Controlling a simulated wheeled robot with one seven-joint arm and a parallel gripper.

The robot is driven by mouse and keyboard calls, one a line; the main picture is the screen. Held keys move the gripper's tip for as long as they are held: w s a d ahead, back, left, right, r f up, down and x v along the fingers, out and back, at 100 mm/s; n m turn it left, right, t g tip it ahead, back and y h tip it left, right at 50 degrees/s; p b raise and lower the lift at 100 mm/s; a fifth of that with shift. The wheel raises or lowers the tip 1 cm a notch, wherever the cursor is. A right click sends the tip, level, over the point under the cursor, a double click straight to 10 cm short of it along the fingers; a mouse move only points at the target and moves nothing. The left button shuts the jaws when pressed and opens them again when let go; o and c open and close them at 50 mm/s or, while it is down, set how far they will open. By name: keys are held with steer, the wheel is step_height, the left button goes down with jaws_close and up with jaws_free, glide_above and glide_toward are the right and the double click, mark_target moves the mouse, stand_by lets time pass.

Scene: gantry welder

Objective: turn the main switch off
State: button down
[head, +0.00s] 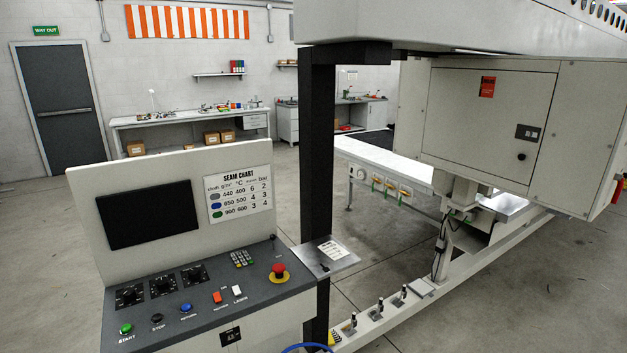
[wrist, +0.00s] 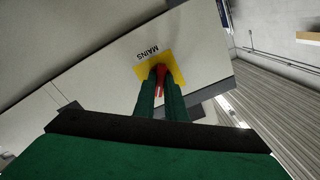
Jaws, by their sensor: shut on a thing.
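The main switch is a red handle (wrist: 161,88) on a yellow plate (wrist: 176,62) marked MAINS, fixed to a pale panel (wrist: 110,60) in the wrist view. My gripper (wrist: 161,72) has its two green fingers shut on the red handle, in front of the yellow plate. The fingers hide most of the handle, so I cannot tell its position clearly. In the head view, a red part (head: 619,189) shows at the far right edge of the welder housing; my gripper is not seen there.
A control desk (head: 212,298) with knobs, buttons and a red emergency stop (head: 279,271) stands at the front left. The welder housing (head: 578,140) hangs at the right above a rail (head: 390,318). Open floor (head: 540,285) lies right of the rail.

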steer(key=n, duration=0.8)
steer(key=shift+w+r, duration=0.1)
steer(key=shift+r, duration=0.15)
steer(key=c, duration=2)
jaws_free()
steer(key=shift+a, duration=0.15)
steer(key=shift+s, duration=0.2)
